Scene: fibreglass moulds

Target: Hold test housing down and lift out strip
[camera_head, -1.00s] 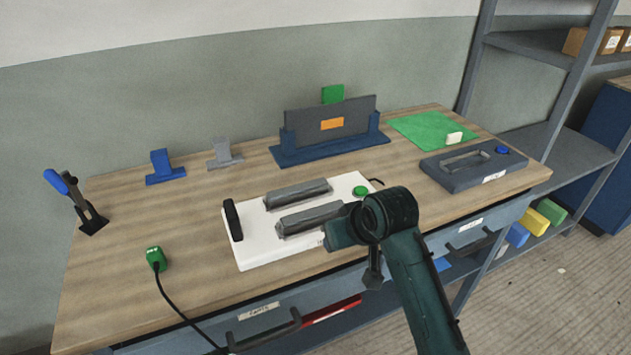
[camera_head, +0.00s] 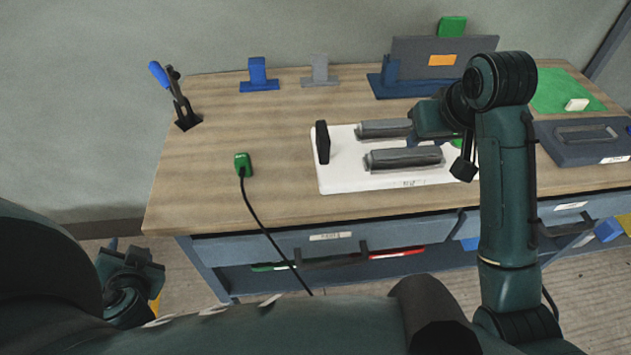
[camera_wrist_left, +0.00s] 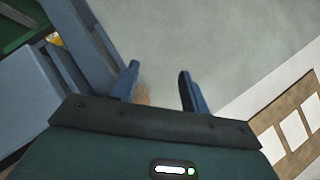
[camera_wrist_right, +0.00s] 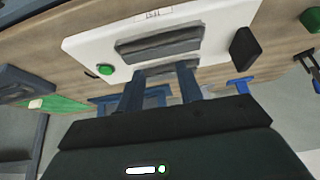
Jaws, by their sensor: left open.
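The test housing appears to be the white plate (camera_head: 335,180) on the bench, with a black handle (camera_head: 322,142) at its left end. It carries two long grey bars, a rear one (camera_head: 382,129) and a front one (camera_head: 404,158); I cannot tell which part is the strip. My right gripper (camera_head: 428,125) hides the rear bar's right end. In the right wrist view its two blue fingers (camera_wrist_right: 160,75) are apart at the rear bar, with nothing seen gripped. My left gripper (camera_head: 125,252) is open and empty, low beyond the bench's left end; its fingers (camera_wrist_left: 160,82) frame bare wall.
A green plug (camera_head: 243,162) with a black cable lies left of the plate. A black lever clamp (camera_head: 180,100), blue stand (camera_head: 258,78) and grey stand (camera_head: 320,72) stand behind. A dark blue fixture (camera_head: 390,87) and grey-blue tray (camera_head: 570,150) are at right. The bench's left-front surface is clear.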

